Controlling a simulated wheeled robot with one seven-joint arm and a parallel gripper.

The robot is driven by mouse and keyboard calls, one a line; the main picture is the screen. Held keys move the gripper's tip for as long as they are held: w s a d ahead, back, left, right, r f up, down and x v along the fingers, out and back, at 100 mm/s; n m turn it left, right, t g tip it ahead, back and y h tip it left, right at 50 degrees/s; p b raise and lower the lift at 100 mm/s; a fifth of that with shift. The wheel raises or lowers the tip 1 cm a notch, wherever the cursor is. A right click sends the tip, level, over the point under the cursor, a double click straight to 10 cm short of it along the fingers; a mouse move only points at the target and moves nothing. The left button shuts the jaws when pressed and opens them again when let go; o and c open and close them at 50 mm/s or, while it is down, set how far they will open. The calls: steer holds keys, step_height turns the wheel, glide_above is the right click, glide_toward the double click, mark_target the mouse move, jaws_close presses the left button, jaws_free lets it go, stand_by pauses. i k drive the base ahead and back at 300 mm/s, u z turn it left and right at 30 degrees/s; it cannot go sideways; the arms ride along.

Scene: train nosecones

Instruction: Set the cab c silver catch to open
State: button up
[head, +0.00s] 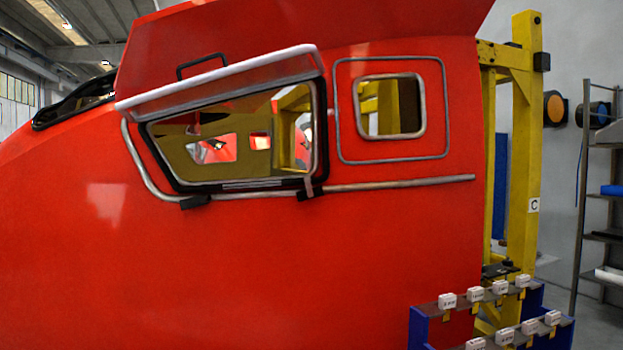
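The red cab nosecone (240,250) fills most of the head view. A sign with the letter C (534,205) is on the yellow frame at its right. The side window (235,140) has a black surround, and a silver-edged flap (220,78) sticks out along its top. At the window's lower right corner a small greyish catch (308,186) stands roughly upright across the black surround, with a dark foot at the rail. I cannot tell for sure whether it is the silver catch or how it is set. A black fitting (195,202) sits at the lower left. My gripper is not in view.
A silver rail (400,183) runs below the windows. A smaller square window (390,106) is to the right. A blue stepped rack (440,325) with several small white labelled blocks stands at the lower right. Metal shelving (590,190) is at the far right.

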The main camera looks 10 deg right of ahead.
mark_target(306, 179)
steer(key=z, duration=0.2)
steer(key=i, duration=1)
